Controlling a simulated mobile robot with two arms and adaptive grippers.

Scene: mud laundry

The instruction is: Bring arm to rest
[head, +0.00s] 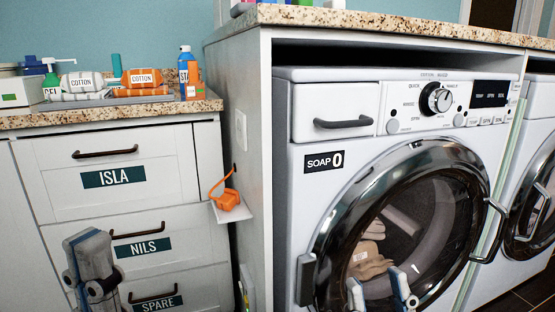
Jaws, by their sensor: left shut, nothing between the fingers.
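My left gripper (88,242) points upward at the lower left, in front of the drawers marked NILS and SPARE. Its fingers are together and I see nothing held between them. My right gripper (381,282) shows at the bottom edge, in front of the washer's round door (440,215). Its two fingertips stand apart, with no object visible between them. Most of both arms is out of view.
The white washing machine (350,88) stands under a granite counter; its door looks closed, with beige cloth (368,262) behind the glass. An orange item (228,199) sits on a small white ledge (232,214). Rolled cotton packs (83,81) and bottles crowd the left counter.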

